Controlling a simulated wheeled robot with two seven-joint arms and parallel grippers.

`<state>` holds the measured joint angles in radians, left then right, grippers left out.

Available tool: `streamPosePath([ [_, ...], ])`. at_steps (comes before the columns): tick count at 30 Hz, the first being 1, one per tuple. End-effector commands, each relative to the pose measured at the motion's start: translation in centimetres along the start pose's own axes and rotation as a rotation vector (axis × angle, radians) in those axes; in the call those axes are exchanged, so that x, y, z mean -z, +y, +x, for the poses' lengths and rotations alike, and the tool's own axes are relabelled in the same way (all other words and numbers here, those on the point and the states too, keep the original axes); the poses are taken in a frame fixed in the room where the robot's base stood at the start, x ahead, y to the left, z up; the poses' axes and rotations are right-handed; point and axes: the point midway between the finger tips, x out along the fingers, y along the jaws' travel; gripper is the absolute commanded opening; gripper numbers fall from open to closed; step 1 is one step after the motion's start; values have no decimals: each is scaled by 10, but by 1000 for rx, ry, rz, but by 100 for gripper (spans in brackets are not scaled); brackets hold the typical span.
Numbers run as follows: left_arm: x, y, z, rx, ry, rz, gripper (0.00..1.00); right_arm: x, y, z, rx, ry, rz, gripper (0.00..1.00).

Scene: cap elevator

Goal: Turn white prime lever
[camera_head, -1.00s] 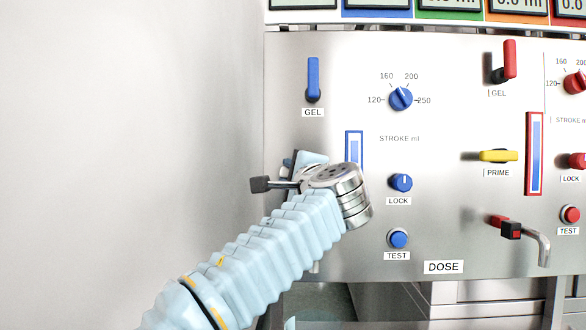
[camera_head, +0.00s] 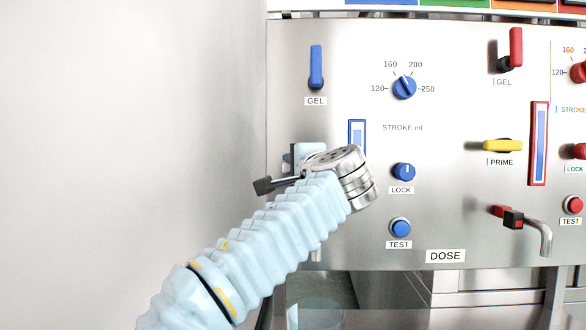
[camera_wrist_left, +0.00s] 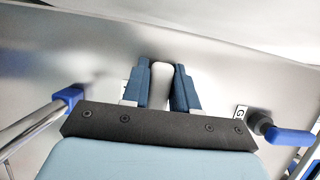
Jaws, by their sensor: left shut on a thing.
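The white prime lever (camera_wrist_left: 161,84) shows in the left wrist view as a pale rounded bar standing between two dark blue fingers. My left gripper (camera_wrist_left: 160,88) is shut on it, with one finger against each side. In the head view my left gripper (camera_head: 305,158) is at the left part of the steel panel, and my wrist and light-blue forearm hide the lever and most of the fingers. My right gripper is in neither view.
The blue gel lever (camera_head: 316,68) is above my gripper. The blue lock knob (camera_head: 404,172) and blue test button (camera_head: 400,228) are just right of my wrist. A yellow prime lever (camera_head: 502,146) and a bent metal spout (camera_head: 541,232) are farther right.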

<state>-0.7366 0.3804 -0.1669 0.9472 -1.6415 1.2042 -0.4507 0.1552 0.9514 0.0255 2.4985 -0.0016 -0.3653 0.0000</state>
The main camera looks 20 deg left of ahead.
Motion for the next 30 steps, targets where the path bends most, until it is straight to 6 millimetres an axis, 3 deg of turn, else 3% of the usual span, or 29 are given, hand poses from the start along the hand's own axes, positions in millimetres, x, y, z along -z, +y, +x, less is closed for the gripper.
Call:
streamPosePath([
  [1, 0, 3, 0, -6, -2, 1, 33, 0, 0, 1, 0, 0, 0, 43],
  [4, 0, 2, 0, -4, -2, 1, 48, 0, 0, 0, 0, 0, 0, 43],
  [16, 1, 2, -9, -2, 2, 0, 49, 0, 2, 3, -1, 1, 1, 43],
  [30, 1, 2, -113, -2, 2, 1, 49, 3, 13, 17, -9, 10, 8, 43],
])
